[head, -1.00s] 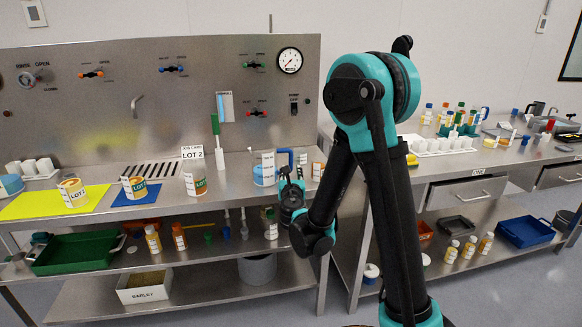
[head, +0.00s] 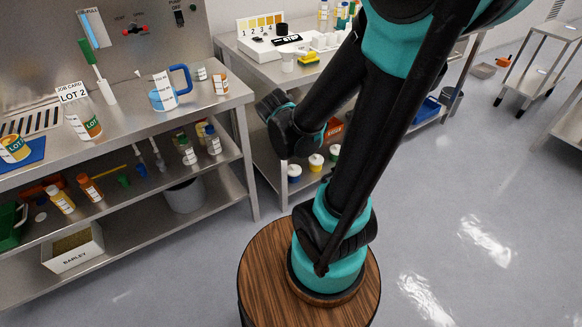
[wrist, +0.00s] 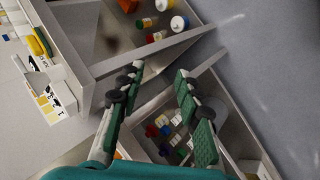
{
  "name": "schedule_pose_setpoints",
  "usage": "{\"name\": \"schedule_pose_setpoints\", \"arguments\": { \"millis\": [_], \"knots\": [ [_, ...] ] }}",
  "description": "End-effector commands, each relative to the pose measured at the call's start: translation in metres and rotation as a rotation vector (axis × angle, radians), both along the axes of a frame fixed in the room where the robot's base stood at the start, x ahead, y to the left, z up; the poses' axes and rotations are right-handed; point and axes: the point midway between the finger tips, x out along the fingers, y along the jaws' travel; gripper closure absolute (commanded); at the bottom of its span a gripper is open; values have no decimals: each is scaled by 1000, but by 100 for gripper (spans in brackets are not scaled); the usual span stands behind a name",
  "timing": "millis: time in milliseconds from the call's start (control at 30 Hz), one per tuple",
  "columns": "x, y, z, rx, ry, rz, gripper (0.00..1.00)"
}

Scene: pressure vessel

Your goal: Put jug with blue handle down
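The jug with the blue handle (head: 156,99) stands upright on the steel bench top near its right front corner. It has a white label, and its blue handle (head: 185,78) points to the right. My gripper (wrist: 158,72) is open in the wrist view, with nothing between its green-padded fingers. The jug does not show in the wrist view. In the head view the end of my arm is to the right of the jug, apart from it and beyond the bench's right edge; the fingers are hard to make out there.
A white labelled container (head: 83,120) and a LOT cup (head: 15,149) stand left of the jug; small jars (head: 220,83) stand right of it. A second bench (head: 262,54) stands beyond a gap.

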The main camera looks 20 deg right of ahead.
Motion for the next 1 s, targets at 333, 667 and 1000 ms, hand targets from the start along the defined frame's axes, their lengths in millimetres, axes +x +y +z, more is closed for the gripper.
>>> {"name": "schedule_pose_setpoints", "arguments": {
  "millis": [333, 667, 1000],
  "knots": [
    [-117, 18, -43, 633, 144, -595, 65],
    [-125, 24, -46, 692, 162, -652, 65],
    [-125, 24, -46, 690, 161, -649, 65]
  ]
}}
